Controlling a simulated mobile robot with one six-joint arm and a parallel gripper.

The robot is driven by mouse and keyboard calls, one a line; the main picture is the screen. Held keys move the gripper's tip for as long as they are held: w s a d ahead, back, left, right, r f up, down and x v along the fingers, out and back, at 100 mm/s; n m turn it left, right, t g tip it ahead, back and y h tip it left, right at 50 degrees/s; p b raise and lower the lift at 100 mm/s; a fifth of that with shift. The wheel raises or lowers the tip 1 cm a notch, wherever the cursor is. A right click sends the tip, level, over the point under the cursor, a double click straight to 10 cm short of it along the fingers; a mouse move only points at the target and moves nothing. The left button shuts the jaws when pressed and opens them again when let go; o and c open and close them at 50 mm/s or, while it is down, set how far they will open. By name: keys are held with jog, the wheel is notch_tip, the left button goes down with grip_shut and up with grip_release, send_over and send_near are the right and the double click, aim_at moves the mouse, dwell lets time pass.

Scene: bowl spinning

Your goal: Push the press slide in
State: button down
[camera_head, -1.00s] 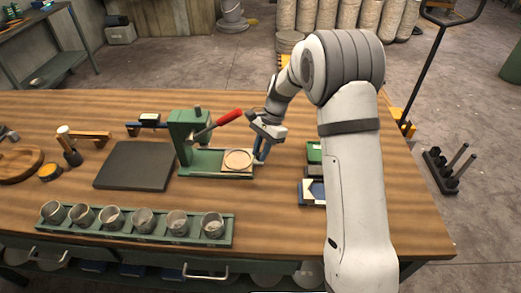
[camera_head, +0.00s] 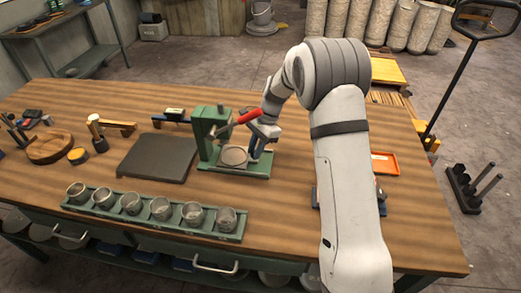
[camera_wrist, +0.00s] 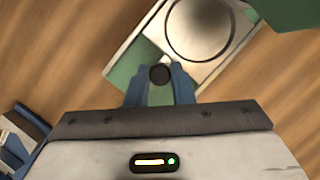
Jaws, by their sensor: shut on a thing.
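The green press (camera_head: 207,130) stands on the table with its red-handled lever (camera_head: 250,116) pointing up to the right. The press slide (camera_head: 233,158), a pale plate with a round disc or recess, lies on the green base beside the press column. In the wrist view the slide (camera_wrist: 160,40) is at the top, partly cut off by the frame. A dark round knob (camera_wrist: 160,74) sits between my fingers. My gripper (camera_wrist: 159,84) is shut on this knob at the slide's outer end. My gripper (camera_head: 254,152) also shows in the head view, partly hidden by the lever.
A dark flat slab (camera_head: 158,157) lies left of the press. A green rack (camera_head: 150,215) with several glass cups stands in front. An orange tray (camera_head: 384,164) is right of my arm. A strip of green base (camera_head: 256,170) shows right of the slide.

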jog(key=c, duration=1.3)
grip_release()
jog(key=shift+d, duration=0.25)
jog(key=shift+o, duration=0.2)
jog(key=shift+d+r, duration=0.1)
jog(key=shift+r, duration=0.15)
jog(key=b+v, duration=0.1)
jog(key=v, duration=0.6)
jog(key=shift+r, duration=0.15)
jog(key=shift+w+d, duration=0.1)
jog(key=shift+c, duration=0.2)
